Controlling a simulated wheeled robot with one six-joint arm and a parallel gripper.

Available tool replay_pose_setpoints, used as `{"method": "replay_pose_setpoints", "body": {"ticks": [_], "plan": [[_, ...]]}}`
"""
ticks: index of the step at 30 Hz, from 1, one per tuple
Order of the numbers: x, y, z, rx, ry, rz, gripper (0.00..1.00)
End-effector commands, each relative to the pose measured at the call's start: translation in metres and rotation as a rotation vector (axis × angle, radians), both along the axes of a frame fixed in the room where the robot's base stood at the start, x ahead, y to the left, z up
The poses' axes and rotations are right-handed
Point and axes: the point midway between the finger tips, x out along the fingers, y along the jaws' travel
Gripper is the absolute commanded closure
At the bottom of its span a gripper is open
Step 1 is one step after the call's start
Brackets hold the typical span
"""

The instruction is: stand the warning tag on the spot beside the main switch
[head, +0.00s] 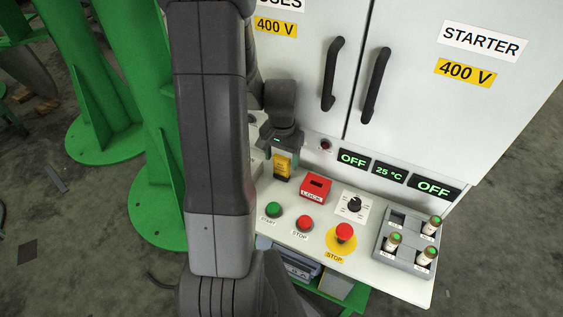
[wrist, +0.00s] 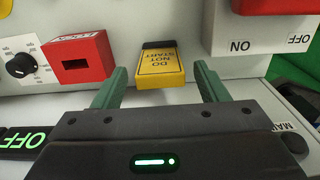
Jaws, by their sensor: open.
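The yellow warning tag (wrist: 160,66), lettered "DO NOT START", has a black end and shows between my fingers in the wrist view. In the head view the tag (head: 282,165) is just below my gripper (head: 281,146) and appears upright on the panel. My gripper (wrist: 160,78) is open, its green fingers on either side of the tag with visible gaps. The main switch, a grey ON/OFF plate (wrist: 257,42) with a red part above it, is right of the tag in the wrist view. My arm hides most of it in the head view.
A red LOCK box (head: 316,187) stands close to the tag. A black knob (head: 354,204), green and red buttons, an emergency stop (head: 344,232) and a grey fuse holder (head: 393,258) share the panel. The cabinet doors with handles rise behind.

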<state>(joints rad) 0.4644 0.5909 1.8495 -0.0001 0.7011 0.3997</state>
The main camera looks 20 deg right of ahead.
Motion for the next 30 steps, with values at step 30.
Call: {"method": "replay_pose_setpoints", "body": {"ticks": [30], "plan": [[0.000,0.000,0.089,0.000,0.000,0.000,0.33]]}}
